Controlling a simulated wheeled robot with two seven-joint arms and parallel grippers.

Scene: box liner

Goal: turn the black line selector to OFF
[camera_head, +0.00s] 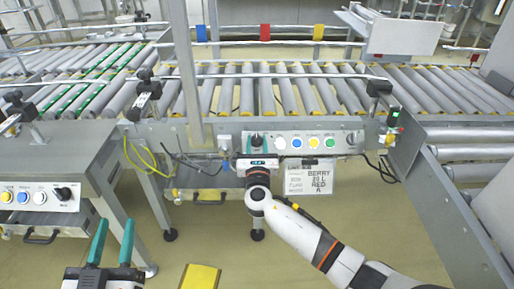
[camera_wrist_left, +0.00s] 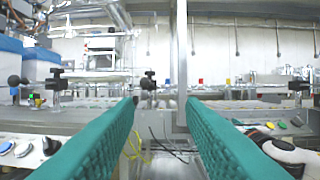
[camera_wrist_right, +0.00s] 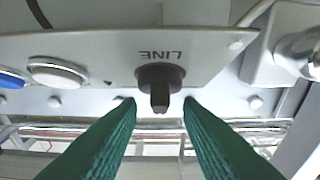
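The black line selector (camera_head: 256,141) is on the conveyor's front panel, left of the coloured buttons. In the right wrist view the black selector (camera_wrist_right: 160,86) sits under an upside-down LINE label, its grip bar pointing straight down in the picture. My right gripper (camera_wrist_right: 160,104) is open, with a teal finger on each side below the knob. I cannot tell whether either finger touches it. In the head view my right gripper (camera_head: 257,158) is just below the selector. My left gripper (camera_head: 113,240) is open and empty at the lower left, away from the panel.
White, blue, yellow and green buttons (camera_head: 313,142) line the panel right of the selector. A sign (camera_head: 309,179) hangs below it. Another black knob (camera_head: 62,193) is on the left station's panel. Roller conveyors (camera_head: 290,95) lie behind. A yellow object (camera_head: 200,277) is on the floor.

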